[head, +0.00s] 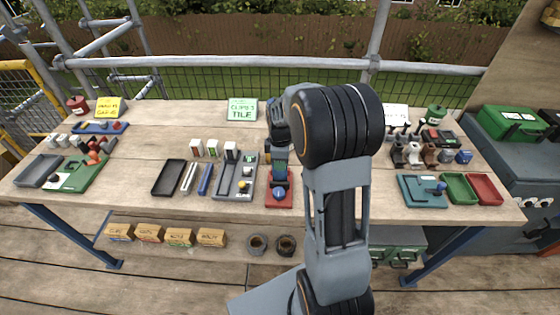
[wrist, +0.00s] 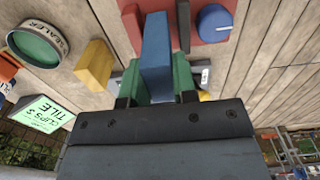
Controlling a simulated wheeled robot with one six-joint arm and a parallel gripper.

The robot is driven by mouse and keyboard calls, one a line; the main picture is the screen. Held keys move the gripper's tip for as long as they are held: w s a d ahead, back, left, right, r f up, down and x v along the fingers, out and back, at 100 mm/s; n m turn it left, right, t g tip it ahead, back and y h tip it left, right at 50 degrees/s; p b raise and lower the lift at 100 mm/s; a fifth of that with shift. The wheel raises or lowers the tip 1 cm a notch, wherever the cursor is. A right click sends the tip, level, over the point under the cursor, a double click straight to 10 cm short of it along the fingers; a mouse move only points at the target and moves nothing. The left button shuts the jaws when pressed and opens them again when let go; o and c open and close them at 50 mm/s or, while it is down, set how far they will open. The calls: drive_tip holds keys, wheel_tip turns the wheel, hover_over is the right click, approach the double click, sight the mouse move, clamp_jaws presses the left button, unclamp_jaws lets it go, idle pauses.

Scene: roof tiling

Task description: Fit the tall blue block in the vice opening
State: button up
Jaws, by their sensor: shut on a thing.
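My gripper (wrist: 157,88) is shut on the tall blue block (wrist: 156,45), with green finger faces on either side of it. The block also shows under my gripper (head: 279,138) in the head view (head: 281,157). Its far end lies between the red jaw (wrist: 131,28) and the dark jaw (wrist: 184,25) of the vice in the wrist view. The vice's red base (head: 284,203) with a blue knob (head: 279,193) stands near the table's front edge. I cannot tell how deep the block sits in the opening, as my gripper and the block hide it.
A yellow block (wrist: 94,66) and a round green sealer tin (wrist: 40,45) show in the wrist view. A teal fixture (head: 418,199) and green and red trays are at the right.

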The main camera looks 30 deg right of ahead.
drive_tip(key=shift+f+b, duration=0.35)
drive_tip(key=shift+f, duration=0.2)
idle(0.9)
drive_tip(key=o, duration=1)
drive_tip(key=shift+r, duration=0.15)
drive_tip(key=shift+r+p, duration=2.7)
drive_tip(key=shift+r, duration=0.75)
